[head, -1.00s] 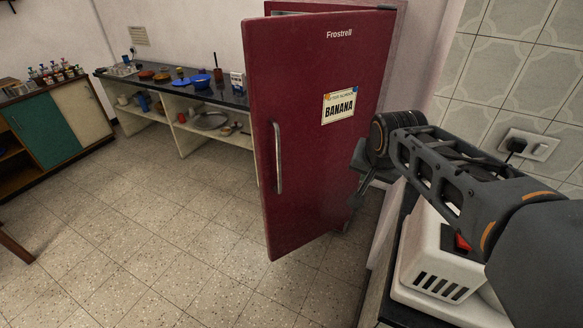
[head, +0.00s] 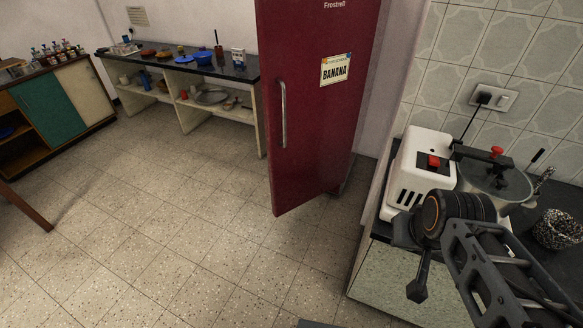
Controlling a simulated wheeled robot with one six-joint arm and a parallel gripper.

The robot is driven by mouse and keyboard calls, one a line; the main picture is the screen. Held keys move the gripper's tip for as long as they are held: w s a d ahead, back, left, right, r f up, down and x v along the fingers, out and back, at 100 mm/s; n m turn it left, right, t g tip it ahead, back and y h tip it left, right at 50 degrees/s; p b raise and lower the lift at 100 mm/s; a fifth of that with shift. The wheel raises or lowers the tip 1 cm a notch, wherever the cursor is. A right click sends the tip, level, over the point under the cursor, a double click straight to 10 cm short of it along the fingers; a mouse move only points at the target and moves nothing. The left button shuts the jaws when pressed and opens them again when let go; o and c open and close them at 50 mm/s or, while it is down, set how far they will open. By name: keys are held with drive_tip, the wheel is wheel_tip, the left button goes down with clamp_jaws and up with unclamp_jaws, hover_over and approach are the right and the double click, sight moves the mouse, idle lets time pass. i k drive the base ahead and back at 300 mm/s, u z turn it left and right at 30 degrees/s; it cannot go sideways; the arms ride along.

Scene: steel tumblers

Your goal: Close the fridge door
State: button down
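The dark red fridge door (head: 312,150) stands upright in the middle of the head view, its top cut off by the frame. My gripper (head: 412,262) is at lower right, in front of the counter and apart from the door. It holds nothing that I can see; its fingers are seen at an angle, so their opening is unclear.
A counter at right holds a white appliance (head: 416,165) with a red switch, a steel pot (head: 492,185) and a speckled bowl (head: 557,230). A dark-topped shelf (head: 215,70) with dishes stands behind at left. The tiled floor (head: 190,230) left of the door is clear.

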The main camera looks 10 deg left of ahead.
sight(315, 56)
drive_tip(key=z, duration=0.2)
drive_tip(key=k, duration=0.4)
drive_tip(key=u, duration=1.5)
drive_tip(key=i, duration=1.75)
drive_tip(key=z, duration=0.75)
